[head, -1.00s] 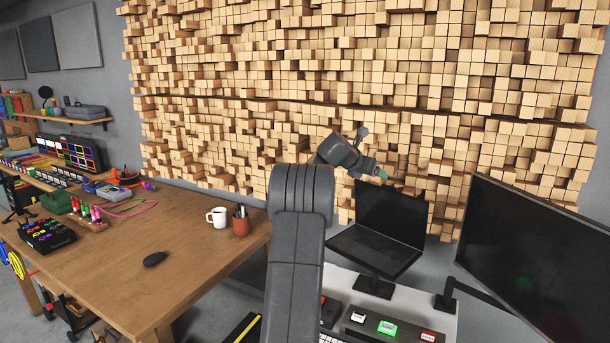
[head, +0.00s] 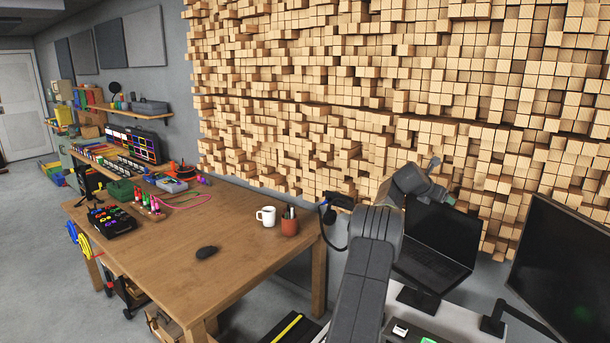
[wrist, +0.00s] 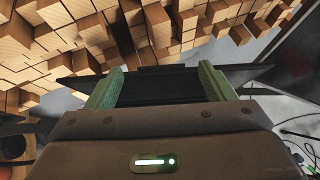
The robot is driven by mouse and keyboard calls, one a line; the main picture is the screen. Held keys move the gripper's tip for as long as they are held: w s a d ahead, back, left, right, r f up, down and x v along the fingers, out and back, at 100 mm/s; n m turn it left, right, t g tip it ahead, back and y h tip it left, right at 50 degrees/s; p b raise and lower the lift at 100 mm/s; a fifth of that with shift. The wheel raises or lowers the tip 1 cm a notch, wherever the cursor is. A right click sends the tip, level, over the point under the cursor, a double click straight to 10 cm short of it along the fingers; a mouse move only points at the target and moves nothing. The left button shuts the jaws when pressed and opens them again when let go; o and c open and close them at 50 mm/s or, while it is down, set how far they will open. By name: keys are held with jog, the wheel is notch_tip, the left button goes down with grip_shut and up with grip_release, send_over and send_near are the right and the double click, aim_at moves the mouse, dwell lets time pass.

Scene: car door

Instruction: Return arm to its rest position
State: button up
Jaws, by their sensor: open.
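My gripper (wrist: 158,80) shows its two green fingers wide apart in the wrist view, with nothing between them. Beyond the fingers are the dark laptop and the wooden block wall. In the head view my arm rises from the bottom, bends at the top and points right. Its gripper end is small there, above the laptop (head: 436,240), and the fingers are hard to make out. No car door is in view.
A wooden table (head: 170,255) stands left, with a white mug (head: 266,216), a pen cup (head: 289,222) and a black mouse (head: 206,252). A large monitor (head: 565,265) stands close on the right. Wooden blocks (head: 380,90) jut from the wall behind. Grey floor (head: 40,280) is open at left.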

jog(key=shift+p+x, duration=0.35)
jog(key=shift+x, duration=0.65)
jog(key=shift+s+a+r, duration=0.1)
